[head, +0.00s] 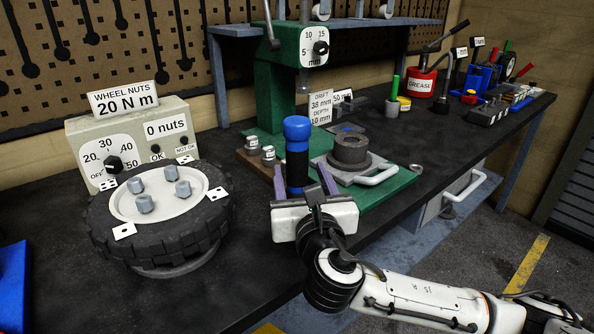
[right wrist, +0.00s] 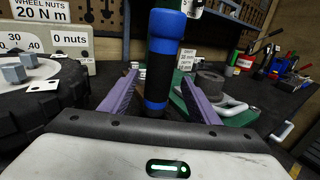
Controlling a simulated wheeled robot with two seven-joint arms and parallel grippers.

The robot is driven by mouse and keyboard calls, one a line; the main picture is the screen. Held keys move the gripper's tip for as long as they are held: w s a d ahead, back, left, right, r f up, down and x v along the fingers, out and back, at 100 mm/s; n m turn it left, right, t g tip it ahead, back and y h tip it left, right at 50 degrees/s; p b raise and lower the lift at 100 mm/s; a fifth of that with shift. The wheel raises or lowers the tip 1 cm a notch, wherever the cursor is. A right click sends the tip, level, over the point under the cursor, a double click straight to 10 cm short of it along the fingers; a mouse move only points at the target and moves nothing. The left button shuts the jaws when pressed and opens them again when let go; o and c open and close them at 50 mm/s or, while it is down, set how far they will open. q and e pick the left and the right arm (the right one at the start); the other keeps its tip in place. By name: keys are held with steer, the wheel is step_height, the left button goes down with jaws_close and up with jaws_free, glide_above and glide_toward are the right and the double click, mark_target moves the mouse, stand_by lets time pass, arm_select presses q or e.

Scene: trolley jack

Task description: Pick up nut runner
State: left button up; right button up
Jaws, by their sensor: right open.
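The nut runner (head: 297,142), an upright cylinder with a blue head, black grip and blue lower part, stands on the bench beside the green press. It also shows in the right wrist view (right wrist: 160,70). My right gripper (head: 300,168) is open in front of it, its two purple fingers pointing at the tool. In the right wrist view the fingers (right wrist: 158,82) appear on either side of the nut runner, with visible gaps. The nut runner's foot is partly hidden by the gripper. My left gripper is not in view.
A tyre with several wheel nuts (head: 143,205) lies left of the gripper, before a torque tester (head: 130,140). The green drill press (head: 277,85) stands behind; a clamp (head: 352,152) with handle is at right. Bare bench (head: 255,250) lies in front.

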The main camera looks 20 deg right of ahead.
mark_target(299, 172)
steer(key=w, duration=0.3)
steer(key=shift+w+d+f, duration=0.1)
steer(key=shift+w+d, duration=0.1)
steer(key=shift+w, duration=0.05)
jaws_close()
